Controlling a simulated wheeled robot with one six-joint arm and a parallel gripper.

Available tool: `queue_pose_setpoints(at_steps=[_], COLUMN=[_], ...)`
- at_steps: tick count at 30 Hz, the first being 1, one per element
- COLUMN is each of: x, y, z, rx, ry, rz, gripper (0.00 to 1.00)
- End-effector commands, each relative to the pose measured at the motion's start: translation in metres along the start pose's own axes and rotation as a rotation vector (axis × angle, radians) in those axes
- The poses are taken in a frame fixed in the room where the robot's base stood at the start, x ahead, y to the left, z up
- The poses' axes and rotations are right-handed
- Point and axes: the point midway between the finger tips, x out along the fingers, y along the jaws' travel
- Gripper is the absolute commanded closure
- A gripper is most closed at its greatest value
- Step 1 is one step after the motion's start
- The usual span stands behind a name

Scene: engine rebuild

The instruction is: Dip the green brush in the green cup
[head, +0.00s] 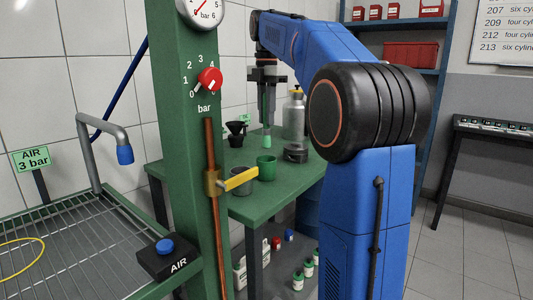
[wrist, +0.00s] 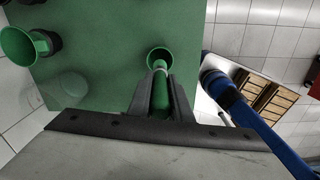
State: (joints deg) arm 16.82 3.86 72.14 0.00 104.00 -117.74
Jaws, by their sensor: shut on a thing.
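My gripper (head: 267,84) is shut on the green brush (head: 267,115), which hangs upright with its pale green tip down. The green cup (head: 266,170) stands on the green table under the brush. In the head view the tip shows just above the cup's rim, with a small gap. In the wrist view my gripper (wrist: 160,105) has a finger on each side of the brush (wrist: 160,92), and its far end lines up with the mouth of the green cup (wrist: 155,52). From there I cannot tell how high the tip is.
A grey cup (head: 239,181) stands close left of the green cup on the green table (head: 285,188). A dark round tin (head: 295,154), a grey bottle (head: 294,118) and a black funnel-like piece (head: 235,130) stand nearby. A green post (head: 178,130) with a yellow lever (head: 241,179) rises in front.

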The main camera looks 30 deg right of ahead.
Motion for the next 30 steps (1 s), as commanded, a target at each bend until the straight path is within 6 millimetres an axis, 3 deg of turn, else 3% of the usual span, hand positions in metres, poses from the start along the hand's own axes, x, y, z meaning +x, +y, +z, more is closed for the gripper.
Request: queue_pose_setpoints(at_steps=[16,30], x=[-0.001,-0.035], y=[0.0,0.0], z=[0.0,0.0], rx=[0.0,0.0], ry=[0.0,0.0], rz=[0.0,0.0], gripper=[1.0,1.0])
